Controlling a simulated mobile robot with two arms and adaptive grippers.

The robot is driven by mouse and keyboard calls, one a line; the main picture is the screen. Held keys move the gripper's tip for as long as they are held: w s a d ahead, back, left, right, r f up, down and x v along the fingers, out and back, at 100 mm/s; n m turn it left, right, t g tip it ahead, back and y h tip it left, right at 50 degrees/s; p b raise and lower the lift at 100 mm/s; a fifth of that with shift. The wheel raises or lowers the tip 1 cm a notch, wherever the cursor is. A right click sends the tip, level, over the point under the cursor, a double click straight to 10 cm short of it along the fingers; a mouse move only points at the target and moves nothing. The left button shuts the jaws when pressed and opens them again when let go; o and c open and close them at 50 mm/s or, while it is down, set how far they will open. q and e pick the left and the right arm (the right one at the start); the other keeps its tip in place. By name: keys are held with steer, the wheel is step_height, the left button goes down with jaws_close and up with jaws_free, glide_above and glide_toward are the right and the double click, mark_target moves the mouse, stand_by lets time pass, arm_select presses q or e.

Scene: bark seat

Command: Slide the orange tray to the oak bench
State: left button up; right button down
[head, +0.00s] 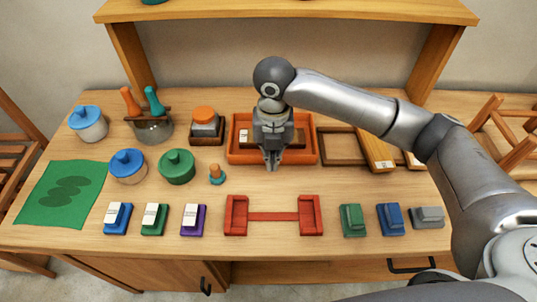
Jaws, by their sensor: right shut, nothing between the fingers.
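The orange tray (308,153) is a shallow rectangular tray on the wooden bench top (330,180), back of centre. A dark brown block with a white label (243,136) lies in it. My right gripper (271,166) is over the middle of the tray, pointing down, with its fingers together and empty. The fingertips show at the tray's front edge; I cannot tell if they touch it. The gripper and wrist hide the tray's middle. Which surface is the oak bench is not clear from this view. My left gripper is not in view.
A wooden frame (341,161) and plank (377,153) lie right of the tray. An orange-topped box (206,127), green-lidded pot (177,166) and small orange-topped peg (217,174) are left. A red holder (272,216) lies in front. A raised shelf (300,12) spans the back.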

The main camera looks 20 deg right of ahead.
mark_target(272, 175)
step_height(272, 175, down, 10)
steer(key=shift+s+d+r+p, duration=0.1)
steer(key=shift+s+p, duration=0.05)
steer(key=shift+p, duration=0.8)
steer(key=shift+w+d+r+p, duration=0.1)
steer(key=shift+w+d+p, duration=0.1)
steer(key=shift+w, duration=0.4)
steer(key=shift+w+d+r+p, duration=0.1)
steer(key=shift+w+p, duration=0.05)
steer(key=shift+w, duration=0.4)
steer(key=shift+w+d+f, duration=0.1)
steer(key=shift+w+d, duration=0.1)
steer(key=shift+w, duration=0.55)
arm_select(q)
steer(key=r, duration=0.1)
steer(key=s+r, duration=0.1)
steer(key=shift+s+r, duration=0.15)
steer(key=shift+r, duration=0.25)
arm_select(e)
steer(key=shift+w, duration=0.1)
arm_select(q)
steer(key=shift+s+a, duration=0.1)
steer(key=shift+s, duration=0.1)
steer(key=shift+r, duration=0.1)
